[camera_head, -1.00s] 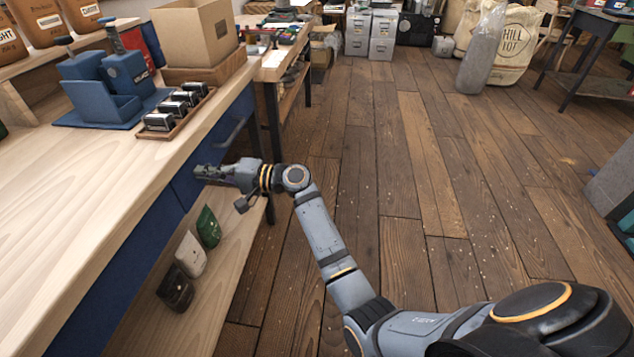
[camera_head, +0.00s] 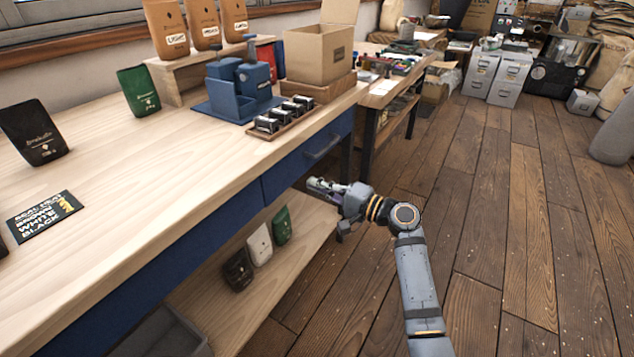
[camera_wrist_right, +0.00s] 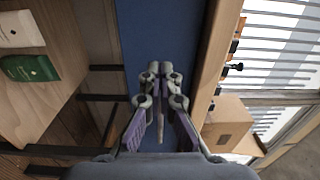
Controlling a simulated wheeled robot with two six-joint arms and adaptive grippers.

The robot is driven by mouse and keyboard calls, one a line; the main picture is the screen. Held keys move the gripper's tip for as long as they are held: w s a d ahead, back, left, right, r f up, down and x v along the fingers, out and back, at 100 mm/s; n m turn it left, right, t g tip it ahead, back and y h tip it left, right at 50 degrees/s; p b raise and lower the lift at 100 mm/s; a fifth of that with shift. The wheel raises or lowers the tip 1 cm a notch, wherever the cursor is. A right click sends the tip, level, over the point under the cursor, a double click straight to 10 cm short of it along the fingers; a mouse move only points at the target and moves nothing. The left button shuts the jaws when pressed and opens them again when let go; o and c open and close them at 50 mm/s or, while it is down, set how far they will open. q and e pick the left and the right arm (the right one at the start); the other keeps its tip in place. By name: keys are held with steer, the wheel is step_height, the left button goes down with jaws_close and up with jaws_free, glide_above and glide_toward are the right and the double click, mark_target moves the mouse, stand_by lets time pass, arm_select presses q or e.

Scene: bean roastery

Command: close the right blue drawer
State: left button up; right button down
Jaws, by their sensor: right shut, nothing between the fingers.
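The right blue drawer (camera_head: 294,172) is under the worktop's front edge, with a dark bar handle (camera_head: 324,147) on its front. Its front looks about flush with the blue panel to its left, though I cannot rule out a small gap. My right gripper (camera_head: 312,184) is just in front of the drawer, low and below the handle in the head view. Its fingers are together and empty. In the right wrist view, the gripper (camera_wrist_right: 160,72) points at the plain blue drawer front (camera_wrist_right: 160,28); whether the tips touch it is unclear. My left gripper is out of view.
The wooden worktop (camera_head: 130,190) holds a blue device (camera_head: 240,88), a tray of small boxes (camera_head: 272,131) and a cardboard box (camera_head: 318,52). Several pouches stand on the lower shelf (camera_head: 215,305). Open plank floor (camera_head: 480,230) lies to the right.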

steer(key=shift+v, duration=3.1)
steer(key=s+d+f+n+g+h, duration=0.2)
steer(key=s+f+g+h, duration=0.15)
steer(key=s+f, duration=0.6)
steer(key=s+d+f+n+g+h, duration=0.2)
steer(key=s+f+n+h, duration=0.3)
steer(key=f, duration=0.8)
arm_select(q)
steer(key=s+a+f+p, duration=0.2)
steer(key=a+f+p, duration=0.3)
steer(key=p, duration=1.1)
arm_select(e)
steer(key=s+d+f+g+h, duration=0.25)
steer(key=s+d+f, duration=0.4)
steer(key=s, duration=0.35)
steer(key=s+d+f+g+h, duration=0.1)
steer(key=s+d+f+h, duration=0.3)
steer(key=s+d+f, duration=0.45)
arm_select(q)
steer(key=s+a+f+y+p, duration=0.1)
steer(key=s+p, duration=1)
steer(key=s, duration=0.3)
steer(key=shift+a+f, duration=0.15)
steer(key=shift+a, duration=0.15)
arm_select(e)
steer(key=s+r, duration=0.1)
steer(key=s, duration=1.4)
steer(key=shift+d+r+h, duration=0.25)
steer(key=shift+d+h, duration=0.15)
steer(key=shift+d, duration=0.05)
